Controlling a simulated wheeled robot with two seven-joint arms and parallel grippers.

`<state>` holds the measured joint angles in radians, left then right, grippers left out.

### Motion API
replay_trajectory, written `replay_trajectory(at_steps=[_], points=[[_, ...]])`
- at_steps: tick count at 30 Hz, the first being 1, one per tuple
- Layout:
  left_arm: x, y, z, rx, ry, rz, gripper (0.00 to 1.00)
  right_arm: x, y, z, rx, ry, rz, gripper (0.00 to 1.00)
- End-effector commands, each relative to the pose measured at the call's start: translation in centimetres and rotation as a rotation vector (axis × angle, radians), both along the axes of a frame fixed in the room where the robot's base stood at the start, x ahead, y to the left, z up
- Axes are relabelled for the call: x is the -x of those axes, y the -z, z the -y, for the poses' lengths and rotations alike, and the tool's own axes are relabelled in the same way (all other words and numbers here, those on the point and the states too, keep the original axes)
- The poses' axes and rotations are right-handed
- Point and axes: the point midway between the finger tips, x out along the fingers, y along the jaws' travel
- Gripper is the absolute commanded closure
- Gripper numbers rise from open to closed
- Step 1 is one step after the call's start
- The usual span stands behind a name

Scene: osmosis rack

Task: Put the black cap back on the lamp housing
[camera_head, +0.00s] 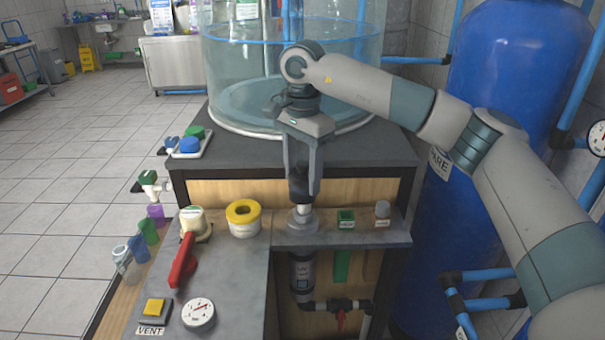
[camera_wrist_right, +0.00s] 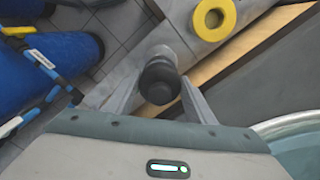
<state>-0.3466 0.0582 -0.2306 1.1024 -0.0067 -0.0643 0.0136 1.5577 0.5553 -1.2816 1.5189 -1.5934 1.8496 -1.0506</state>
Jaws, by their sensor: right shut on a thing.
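My right gripper (camera_head: 303,170) points down over the shelf at the front of the rack, its fingers shut on the black cap (camera_head: 299,188). In the right wrist view the cap (camera_wrist_right: 160,82) sits between the two fingers. The lamp housing (camera_head: 302,275) hangs below the shelf, with its grey round collar (camera_head: 303,224) on the shelf top directly under the cap. A short pale piece (camera_head: 303,209) shows between cap and collar. I cannot tell whether the cap touches it. My left gripper is not in view.
A yellow tape roll (camera_head: 243,218), a cream knob (camera_head: 194,222) and a red lever (camera_head: 183,262) stand left of the collar. A large clear tank (camera_head: 240,85) is behind.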

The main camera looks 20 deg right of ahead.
Motion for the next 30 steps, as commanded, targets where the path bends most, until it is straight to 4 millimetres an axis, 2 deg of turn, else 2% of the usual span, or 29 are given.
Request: replay_trajectory(at_steps=[14,30], points=[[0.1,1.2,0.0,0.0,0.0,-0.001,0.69,0.0,1.7,0.0,0.0,0.0,0.0,0.72],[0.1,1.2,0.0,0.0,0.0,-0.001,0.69,0.0,1.8,0.0,0.0,0.0,0.0,0.72]])
